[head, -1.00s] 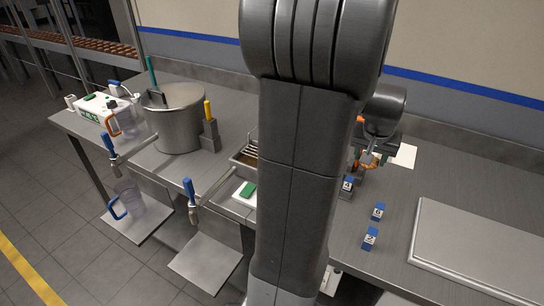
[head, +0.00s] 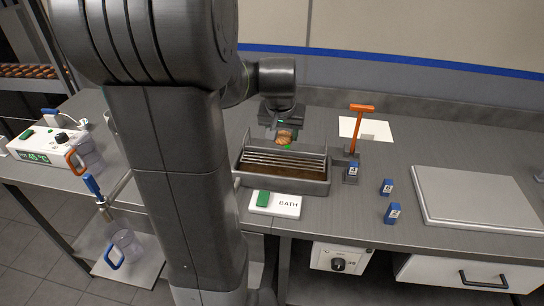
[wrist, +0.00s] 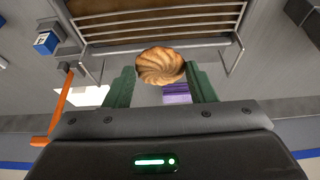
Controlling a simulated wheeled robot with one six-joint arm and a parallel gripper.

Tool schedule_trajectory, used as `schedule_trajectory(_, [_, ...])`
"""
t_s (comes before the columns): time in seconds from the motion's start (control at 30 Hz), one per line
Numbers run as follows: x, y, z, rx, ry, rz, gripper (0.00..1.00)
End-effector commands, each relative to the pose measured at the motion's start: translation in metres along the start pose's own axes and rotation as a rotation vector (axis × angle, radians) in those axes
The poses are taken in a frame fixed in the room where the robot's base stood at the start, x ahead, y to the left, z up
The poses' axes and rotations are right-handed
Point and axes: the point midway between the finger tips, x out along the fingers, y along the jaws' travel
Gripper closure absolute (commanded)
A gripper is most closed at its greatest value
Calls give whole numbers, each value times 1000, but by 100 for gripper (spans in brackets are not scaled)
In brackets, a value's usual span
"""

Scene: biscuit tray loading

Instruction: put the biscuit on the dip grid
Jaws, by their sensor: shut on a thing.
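The biscuit (head: 285,134) is round, golden brown and swirled. My gripper (head: 286,143) is shut on it, behind the middle of the bath. In the wrist view the biscuit (wrist: 160,66) sits between the two green fingers of my gripper (wrist: 162,78). The dip grid (head: 284,160) is a set of metal bars over the brown bath. In the wrist view the grid (wrist: 160,22) lies just beyond the biscuit, with wire uprights at both ends. The biscuit appears apart from the bars; its height above them is hard to tell.
The grey bath tray (head: 285,184) holds brown liquid, with a white BATH box (head: 286,206) in front. An orange-handled lever (head: 357,128) stands to its right. Small blue blocks (head: 387,187) and a pale slab (head: 480,196) lie farther right. A purple patch (wrist: 177,93) shows behind the biscuit.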

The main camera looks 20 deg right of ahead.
Motion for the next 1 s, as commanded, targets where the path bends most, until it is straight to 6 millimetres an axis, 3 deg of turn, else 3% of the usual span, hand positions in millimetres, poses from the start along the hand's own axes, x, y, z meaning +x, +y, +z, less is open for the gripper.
schedule_trajectory(0.1, [22,0,10,0,-7,1,58])
schedule_trajectory(0.5, [66,0,28,-1,-5,1,58])
schedule_trajectory(0.93, [75,0,31,0,-1,0,58])
schedule_trajectory(1.0, [74,0,31,0,-1,0,40])
